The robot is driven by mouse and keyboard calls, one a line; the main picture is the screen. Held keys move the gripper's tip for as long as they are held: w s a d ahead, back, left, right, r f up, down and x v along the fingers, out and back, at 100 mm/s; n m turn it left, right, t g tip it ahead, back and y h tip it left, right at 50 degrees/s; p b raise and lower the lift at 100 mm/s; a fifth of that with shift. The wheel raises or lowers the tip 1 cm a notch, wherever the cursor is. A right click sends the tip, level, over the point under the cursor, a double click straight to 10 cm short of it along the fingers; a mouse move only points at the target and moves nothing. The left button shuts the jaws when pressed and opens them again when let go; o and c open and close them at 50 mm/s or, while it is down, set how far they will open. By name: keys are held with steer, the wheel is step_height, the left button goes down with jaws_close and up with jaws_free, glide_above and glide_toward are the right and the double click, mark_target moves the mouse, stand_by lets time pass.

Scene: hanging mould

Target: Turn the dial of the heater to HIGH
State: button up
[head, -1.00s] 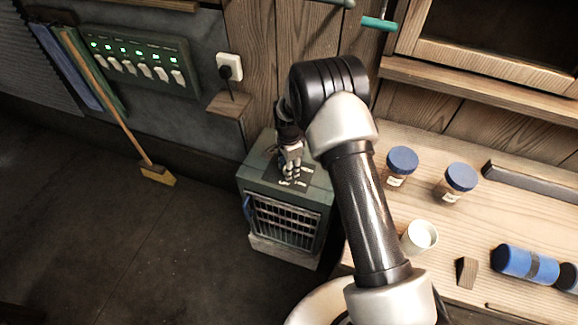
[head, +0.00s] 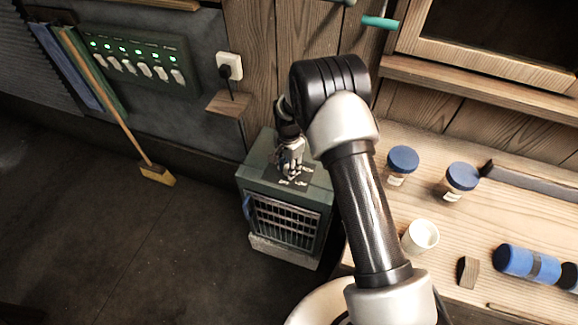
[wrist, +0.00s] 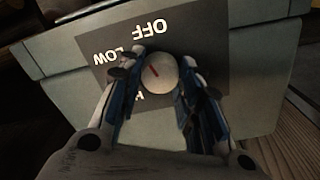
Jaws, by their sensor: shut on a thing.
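The green heater (head: 290,213) stands on the floor left of the bench, with a dark label plate on its top. In the wrist view the round pale dial (wrist: 163,78) sits between the two fingers of my gripper (wrist: 160,88). The dial's red mark points to the upper left, roughly toward LOW. OFF and LOW read upside down there; the third label is mostly hidden behind a finger. My gripper is shut on the dial. In the head view my gripper (head: 289,170) covers the dial.
The wooden bench (head: 464,225) on the right holds two blue-lidded jars (head: 402,160), a white cup (head: 421,236) and a blue cylinder (head: 527,262). The floor left of the heater is clear.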

steer(key=n, duration=0.4)
steer(key=shift+n, duration=0.3)
steer(key=n, duration=0.5)
steer(key=shift+b, duration=0.35)
steer(key=n, duration=0.6)
steer(key=shift+n, duration=2.5)
steer(key=o, duration=1.1)
